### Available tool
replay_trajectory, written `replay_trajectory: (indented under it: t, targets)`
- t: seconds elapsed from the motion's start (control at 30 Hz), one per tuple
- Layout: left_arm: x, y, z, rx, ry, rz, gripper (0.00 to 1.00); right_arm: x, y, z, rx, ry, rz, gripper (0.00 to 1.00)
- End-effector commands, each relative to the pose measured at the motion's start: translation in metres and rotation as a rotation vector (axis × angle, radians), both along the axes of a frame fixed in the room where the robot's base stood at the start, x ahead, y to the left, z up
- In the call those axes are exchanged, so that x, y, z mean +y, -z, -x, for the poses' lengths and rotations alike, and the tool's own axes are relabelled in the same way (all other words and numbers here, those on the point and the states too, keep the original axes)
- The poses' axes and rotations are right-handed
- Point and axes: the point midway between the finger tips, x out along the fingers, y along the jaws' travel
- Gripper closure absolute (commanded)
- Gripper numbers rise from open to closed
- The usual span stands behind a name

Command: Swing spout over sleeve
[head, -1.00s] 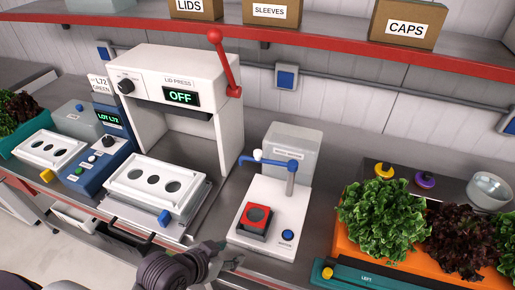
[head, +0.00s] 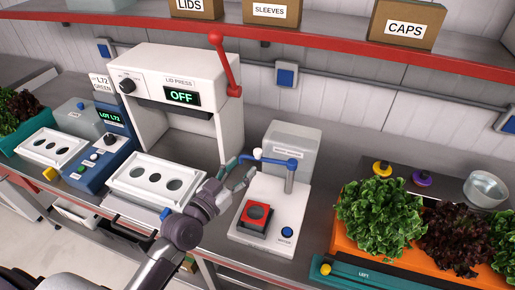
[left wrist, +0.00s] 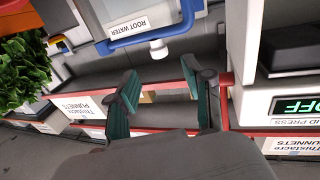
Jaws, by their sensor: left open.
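The blue spout (head: 270,159) reaches left from a grey post on the white water station (head: 262,215). It ends in a white knob (head: 257,154). In the left wrist view the blue spout (left wrist: 177,29) and white knob (left wrist: 158,49) appear just beyond my fingers. A red square piece with a dark round centre (head: 256,212) sits on the station's base, below the spout; I cannot tell whether this is the sleeve. My left gripper (head: 241,170) is open and empty, just left of the knob and apart from it. It also shows in the left wrist view (left wrist: 160,82). My right gripper is out of view.
The lid press (head: 180,80), its display reading OFF, stands left of the station. A white tray with holes (head: 120,185) lies before it. An orange crate (head: 345,248) of lettuce stands right. A shelf with boxes (head: 272,12) runs along the back.

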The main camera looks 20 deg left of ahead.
Motion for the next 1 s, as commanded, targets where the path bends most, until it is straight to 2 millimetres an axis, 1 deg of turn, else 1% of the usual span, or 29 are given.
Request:
replay_trajectory:
  t: [0.03, 0.2, 0.3, 0.4, 0.57, 0.8, 0.83, 0.87, 1.0]
  targets:
    - [-0.003, -0.004, -0.012, -0.002, -0.002, 0.002, 0.49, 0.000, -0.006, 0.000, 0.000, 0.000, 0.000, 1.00]
    - [-0.013, -0.003, -0.045, -0.001, 0.000, 0.001, 0.49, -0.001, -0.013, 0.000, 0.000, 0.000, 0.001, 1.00]
    - [-0.018, -0.002, -0.059, 0.000, 0.000, 0.000, 0.49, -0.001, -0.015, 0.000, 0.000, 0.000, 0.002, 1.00]
    - [-0.021, -0.001, -0.069, 0.002, 0.001, -0.002, 0.49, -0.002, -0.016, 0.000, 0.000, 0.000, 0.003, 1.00]
    - [-0.023, 0.000, -0.076, 0.002, 0.001, -0.002, 0.49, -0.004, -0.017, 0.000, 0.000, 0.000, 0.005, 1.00]
    - [-0.024, 0.001, -0.077, 0.002, 0.001, -0.002, 0.49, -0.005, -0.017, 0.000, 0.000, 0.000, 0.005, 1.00]
    - [-0.024, 0.001, -0.077, 0.002, 0.001, -0.002, 0.51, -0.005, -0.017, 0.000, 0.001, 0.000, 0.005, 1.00]
    - [-0.024, 0.001, -0.077, 0.002, 0.001, -0.002, 0.55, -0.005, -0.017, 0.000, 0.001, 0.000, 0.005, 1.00]
    - [-0.024, 0.001, -0.077, 0.002, 0.001, -0.002, 0.79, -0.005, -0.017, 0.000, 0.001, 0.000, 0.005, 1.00]
